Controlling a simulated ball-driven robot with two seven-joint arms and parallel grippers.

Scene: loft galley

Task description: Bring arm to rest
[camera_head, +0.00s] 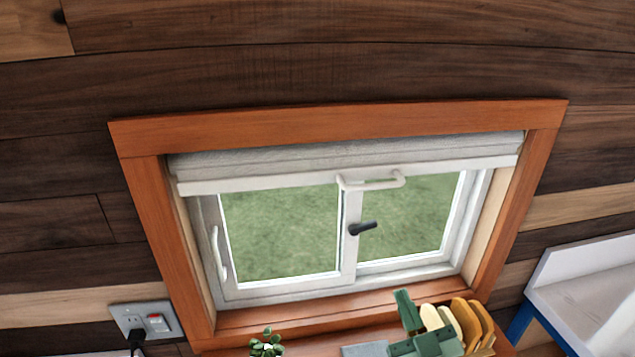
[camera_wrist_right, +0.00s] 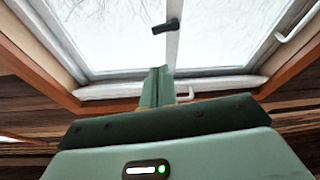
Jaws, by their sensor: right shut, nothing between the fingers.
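My right gripper (camera_head: 404,298) shows at the bottom of the head view, green, pointing up in front of the lower right part of the window. In the right wrist view my right gripper (camera_wrist_right: 158,75) has its green fingers together, with nothing between them. It touches nothing that I can make out. My left gripper is in neither view.
A window (camera_head: 280,232) with a black handle (camera_head: 363,228) and orange-brown frame fills the middle. Yellow and cream boards (camera_head: 475,322) stand close right of my right gripper. A small plant (camera_head: 267,345), a wall socket (camera_head: 146,322) and a white shelf (camera_head: 590,290) are around.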

